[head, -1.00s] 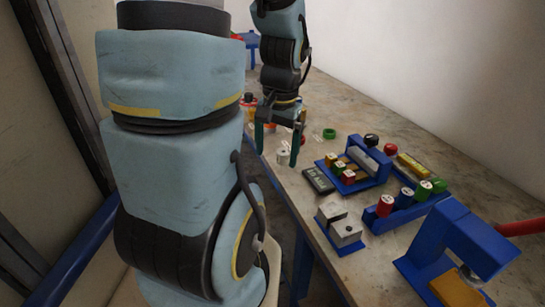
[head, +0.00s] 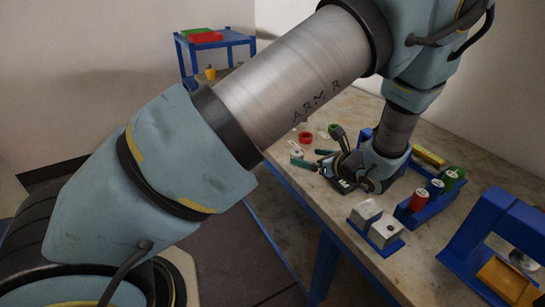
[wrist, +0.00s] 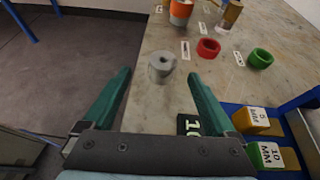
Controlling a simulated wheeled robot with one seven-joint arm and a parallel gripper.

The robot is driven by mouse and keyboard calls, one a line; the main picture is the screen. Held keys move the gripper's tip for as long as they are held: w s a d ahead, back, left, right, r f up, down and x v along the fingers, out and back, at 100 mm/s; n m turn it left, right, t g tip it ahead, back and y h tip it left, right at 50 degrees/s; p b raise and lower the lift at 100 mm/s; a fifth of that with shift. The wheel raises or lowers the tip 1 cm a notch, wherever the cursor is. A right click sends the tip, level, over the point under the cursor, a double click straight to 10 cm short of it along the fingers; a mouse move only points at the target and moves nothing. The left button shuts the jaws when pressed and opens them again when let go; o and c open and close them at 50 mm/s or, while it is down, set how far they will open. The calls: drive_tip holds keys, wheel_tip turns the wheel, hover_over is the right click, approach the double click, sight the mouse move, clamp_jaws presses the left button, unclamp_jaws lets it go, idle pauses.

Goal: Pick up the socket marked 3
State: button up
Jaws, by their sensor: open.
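No mark 3 is readable in either view, so I cannot tell which piece is the socket marked 3. A grey cylinder (wrist: 161,68) with a hole in its top stands upright on the table, ahead of and between my fingertips in the wrist view. It also shows in the head view (head: 296,152). My gripper (wrist: 158,78) is open and empty, its two green fingers apart and short of the cylinder. In the head view my gripper (head: 313,158) is low over the table, pointing left.
A red ring (wrist: 208,47) and green ring (wrist: 260,58) lie beyond the cylinder. A dark display (wrist: 188,125) is by the right finger, near a yellow block (wrist: 252,121) and a green block (wrist: 265,157). Grey vise blocks (head: 385,231) and a blue frame (head: 498,225) stand nearer.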

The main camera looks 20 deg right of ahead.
sight(300, 153)
drive_tip(key=shift+d+f+t, duration=0.1)
drive_tip(key=shift+d+t, duration=0.2)
drive_tip(key=shift+m, duration=0.3)
drive_tip(key=p+x, duration=0.1)
drive_tip(key=x, duration=0.4)
drive_tip(key=shift+w+f, duration=0.1)
drive_tip(key=shift+w, duration=0.1)
drive_tip(key=p+x, duration=0.3)
drive_tip(key=x, duration=0.1)
drive_tip(key=shift+w+a, duration=0.2)
drive_tip(key=shift+w, duration=0.1)
drive_tip(key=shift+w+f, duration=0.25)
drive_tip(key=shift+c, duration=0.4)
clamp_jaws()
